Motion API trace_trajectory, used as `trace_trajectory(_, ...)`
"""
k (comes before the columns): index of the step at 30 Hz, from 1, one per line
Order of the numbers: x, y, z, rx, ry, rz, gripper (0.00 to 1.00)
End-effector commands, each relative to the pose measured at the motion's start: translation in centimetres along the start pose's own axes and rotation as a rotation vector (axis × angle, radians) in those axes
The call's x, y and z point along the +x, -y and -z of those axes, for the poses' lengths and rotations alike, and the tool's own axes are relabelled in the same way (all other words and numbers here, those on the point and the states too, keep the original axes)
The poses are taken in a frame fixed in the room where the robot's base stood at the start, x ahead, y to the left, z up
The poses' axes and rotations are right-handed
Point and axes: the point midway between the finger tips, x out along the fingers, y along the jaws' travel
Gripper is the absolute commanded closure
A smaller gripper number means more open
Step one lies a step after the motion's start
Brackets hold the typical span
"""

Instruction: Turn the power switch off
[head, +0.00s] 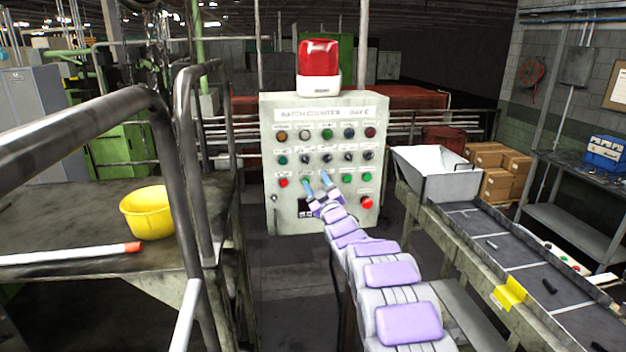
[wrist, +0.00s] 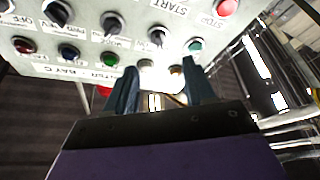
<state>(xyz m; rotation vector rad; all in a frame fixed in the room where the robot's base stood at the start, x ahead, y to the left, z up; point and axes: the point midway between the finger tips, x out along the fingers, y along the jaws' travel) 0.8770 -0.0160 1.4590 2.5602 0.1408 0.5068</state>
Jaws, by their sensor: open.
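The grey control cabinet (head: 270,205) stands upright ahead in the head view. Its face carries rows of coloured buttons and lamps and a row of black rotary knobs (head: 347,157). In the wrist view the panel (wrist: 85,45) fills the top, with black knobs (wrist: 112,22) and partly readable labels including OFF, START and STOP. I cannot tell which knob is the power switch. My gripper (head: 316,182) is open and empty in front of the lower middle of the panel. In the wrist view its two fingers (wrist: 158,75) are apart, pointing toward the panel, with nothing between them.
A red beacon (head: 319,58) sits on the cabinet. A handrail (head: 90,120) and a platform with a yellow bucket (head: 147,212) are on the left. A conveyor (head: 500,250) with a metal hopper (head: 437,180) runs along the right. Bare floor lies before the cabinet.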

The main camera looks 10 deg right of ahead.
Motion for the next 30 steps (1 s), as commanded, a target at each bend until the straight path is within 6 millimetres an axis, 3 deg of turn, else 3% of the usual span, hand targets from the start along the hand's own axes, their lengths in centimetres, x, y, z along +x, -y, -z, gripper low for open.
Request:
trace_trajectory(16,-6.6,0.0,-0.1,-0.001,-0.001,-0.001,0.46)
trace_trajectory(30,-8.1,0.1,-0.1,0.000,-0.001,0.000,0.46)
